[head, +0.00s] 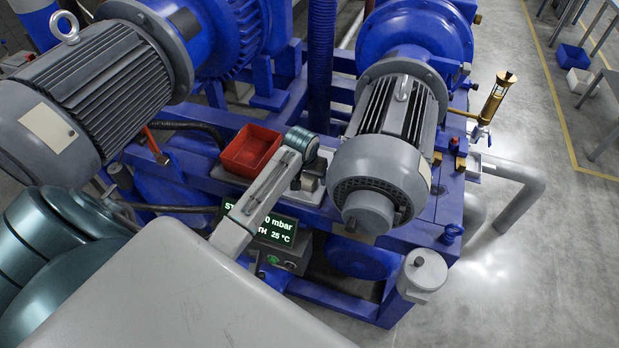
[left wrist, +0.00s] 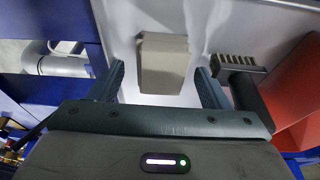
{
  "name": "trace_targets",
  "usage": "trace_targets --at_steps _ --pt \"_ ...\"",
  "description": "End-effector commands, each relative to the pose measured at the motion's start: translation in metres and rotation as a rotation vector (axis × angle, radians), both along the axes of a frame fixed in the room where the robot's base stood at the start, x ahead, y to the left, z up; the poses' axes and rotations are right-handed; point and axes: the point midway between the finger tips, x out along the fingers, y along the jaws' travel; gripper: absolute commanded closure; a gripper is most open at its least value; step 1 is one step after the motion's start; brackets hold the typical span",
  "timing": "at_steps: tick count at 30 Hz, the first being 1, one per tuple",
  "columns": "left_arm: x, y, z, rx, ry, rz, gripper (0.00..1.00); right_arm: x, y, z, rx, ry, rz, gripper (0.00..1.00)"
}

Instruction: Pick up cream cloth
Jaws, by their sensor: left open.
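The cream cloth (left wrist: 164,60) shows in the left wrist view as a beige folded pad on a pale grey surface (left wrist: 206,22). My left gripper (left wrist: 158,70) is open, with one finger on each side of the cloth's lower part in the picture. A gap shows between each finger and the cloth, and nothing is held. I cannot tell how far above the cloth the fingertips are. In the head view I cannot make out the cloth, and the area by my left wrist is partly hidden. My right gripper is in neither view.
A brush (left wrist: 240,66) with a dark handle lies close beside my right-hand finger in the wrist view. A red tray (head: 250,150) stands left of my wrist in the head view. A large grey motor (head: 385,150) stands close on the right. A lit display (head: 268,228) is in front.

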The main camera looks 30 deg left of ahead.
Motion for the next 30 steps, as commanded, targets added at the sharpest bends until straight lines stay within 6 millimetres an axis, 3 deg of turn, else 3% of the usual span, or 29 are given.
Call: trace_targets --at_steps 1,8,11,20,30 --pt "0.0 0.0 0.0 0.0 0.0 0.0 0.29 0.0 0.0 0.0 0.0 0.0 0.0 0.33" --pt "0.0 0.0 0.0 0.0 0.0 0.0 0.74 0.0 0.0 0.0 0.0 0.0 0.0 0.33" --pt "0.0 0.0 0.001 -0.001 0.0 0.0 0.81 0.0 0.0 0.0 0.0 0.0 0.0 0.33" --pt "0.002 0.0 0.011 0.0 -0.004 0.0 0.81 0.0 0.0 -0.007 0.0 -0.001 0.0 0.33" --pt "0.001 0.0 0.076 0.0 -0.005 0.0 0.81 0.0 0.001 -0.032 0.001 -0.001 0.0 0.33"
